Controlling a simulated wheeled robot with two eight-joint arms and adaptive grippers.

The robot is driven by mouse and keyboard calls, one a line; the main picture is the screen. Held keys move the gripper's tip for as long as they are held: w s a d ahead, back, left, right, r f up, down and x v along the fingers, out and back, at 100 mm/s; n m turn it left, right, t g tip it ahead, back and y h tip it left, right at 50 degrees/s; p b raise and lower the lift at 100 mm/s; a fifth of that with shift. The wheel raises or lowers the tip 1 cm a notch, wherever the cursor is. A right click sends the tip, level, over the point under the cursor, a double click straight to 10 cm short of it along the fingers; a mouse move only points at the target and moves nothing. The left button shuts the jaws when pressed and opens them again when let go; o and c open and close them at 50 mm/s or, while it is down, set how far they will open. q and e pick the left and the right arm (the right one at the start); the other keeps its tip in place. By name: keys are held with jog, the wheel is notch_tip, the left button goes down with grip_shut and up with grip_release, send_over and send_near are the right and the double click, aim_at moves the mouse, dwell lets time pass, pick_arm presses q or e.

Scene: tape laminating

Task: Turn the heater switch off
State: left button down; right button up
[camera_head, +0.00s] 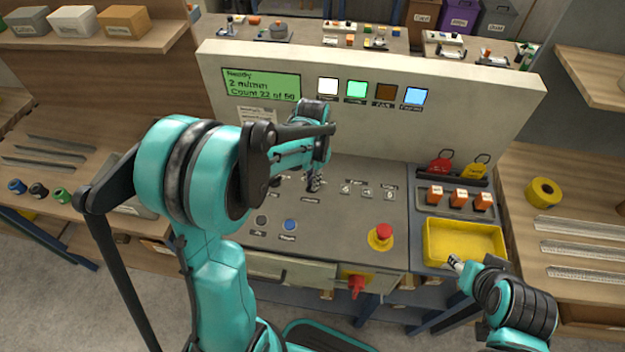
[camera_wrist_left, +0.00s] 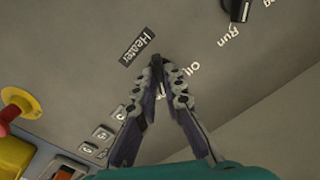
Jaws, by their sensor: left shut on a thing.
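The heater switch is on the sloping grey control panel (camera_head: 345,225). In the left wrist view its label "Heater" (camera_wrist_left: 138,47) shows beside my fingertips. The switch itself is mostly hidden by my fingers, so I cannot read its position. My left gripper (camera_head: 314,183) reaches down to the middle of the panel and is shut on the switch; its fingertips also show in the left wrist view (camera_wrist_left: 157,64). My right gripper (camera_head: 456,263) is low at the right, by the yellow tray; its fingers are too small to judge.
A black knob (camera_wrist_left: 237,9) marked "Run" is nearby. A red emergency button (camera_head: 383,232) sits at the panel's front right. The display (camera_head: 262,84) reads "Ready". The row of lamps includes a lit green one (camera_head: 355,89). A yellow tray (camera_head: 460,229) is at right.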

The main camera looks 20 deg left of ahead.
pick_arm(q)
jog(key=n, duration=0.4)
jog(key=shift+n, duration=0.3)
jog(key=n, duration=0.3)
jog(key=shift+n, duration=0.4)
jog(key=n, duration=0.3)
jog(key=shift+n, duration=2.1)
jog(key=c, duration=1.6)
grip_release()
